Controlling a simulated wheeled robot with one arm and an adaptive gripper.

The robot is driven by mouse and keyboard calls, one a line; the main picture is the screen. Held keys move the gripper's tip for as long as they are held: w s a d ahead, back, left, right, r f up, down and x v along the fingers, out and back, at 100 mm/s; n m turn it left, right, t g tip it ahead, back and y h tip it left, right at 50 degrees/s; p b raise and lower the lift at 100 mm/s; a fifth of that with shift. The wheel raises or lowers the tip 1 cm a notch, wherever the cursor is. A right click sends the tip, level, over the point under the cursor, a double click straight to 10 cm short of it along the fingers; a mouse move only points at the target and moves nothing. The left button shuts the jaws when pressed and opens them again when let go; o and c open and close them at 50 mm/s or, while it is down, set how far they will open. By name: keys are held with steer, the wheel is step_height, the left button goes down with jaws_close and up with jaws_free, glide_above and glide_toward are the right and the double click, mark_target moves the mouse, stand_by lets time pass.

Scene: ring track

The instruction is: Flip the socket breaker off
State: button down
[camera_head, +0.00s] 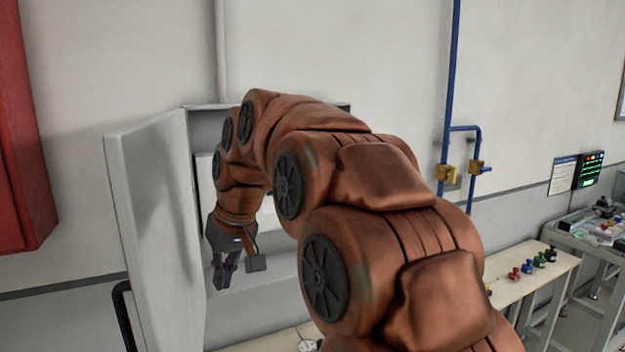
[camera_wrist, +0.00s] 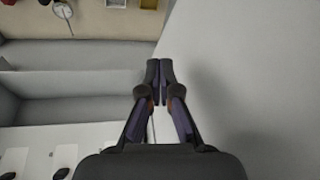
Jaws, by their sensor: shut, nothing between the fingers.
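A grey wall cabinet (camera_head: 345,107) stands open, with its door (camera_head: 150,230) swung out to the left. My arm hides much of its inside in the head view. My gripper (camera_head: 225,280) points down at the cabinet's left side, near the open door. In the wrist view my gripper (camera_wrist: 159,72) is shut and empty, with the door (camera_wrist: 245,80) to its right. A white panel (camera_wrist: 95,140) at the lower left bears small dark parts (camera_wrist: 14,160), which look like switches. I cannot tell which is the socket breaker or how it is set.
A bench (camera_head: 535,265) with several small coloured items stands at the right, beside a cart (camera_head: 590,235). Blue pipes (camera_head: 448,90) with yellow valves run down the wall. A red box (camera_head: 20,140) hangs at the far left. A round gauge-like item (camera_wrist: 62,10) shows in the wrist view.

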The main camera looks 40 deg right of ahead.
steer(key=w+d+r+t+b, duration=0.1)
steer(key=w+d+r, duration=0.2)
steer(key=d, duration=0.2)
steer(key=w+d+r+m+t+h, duration=0.1)
steer(key=w+d+r, duration=0.15)
steer(key=d, duration=0.35)
steer(key=w+d+r+t+b, duration=0.1)
steer(key=w+d+r, duration=0.1)
steer(key=d+r, duration=0.25)
steer(key=s+d+r+t+h, duration=0.1)
steer(key=d+r, duration=0.2)
steer(key=d, duration=0.5)
steer(key=s+d+r+m+t+h+b, duration=0.1)
steer(key=d+r+h, duration=0.1)
steer(key=d, duration=0.6)
steer(key=shift+s+d+r+t, duration=0.15)
steer(key=shift+s+r+t, duration=0.15)
steer(key=shift+r, duration=0.2)
steer(key=shift+w, duration=0.15)
steer(key=p+x, duration=0.1)
steer(key=x, duration=0.9)
steer(key=shift+p, duration=0.35)
steer(key=shift+d+f+b, duration=0.1)
steer(key=shift+f+b, duration=0.15)
steer(key=shift+b, duration=0.6)
steer(key=shift+r+t+h, duration=0.1)
steer(key=shift+t+h, duration=0.2)
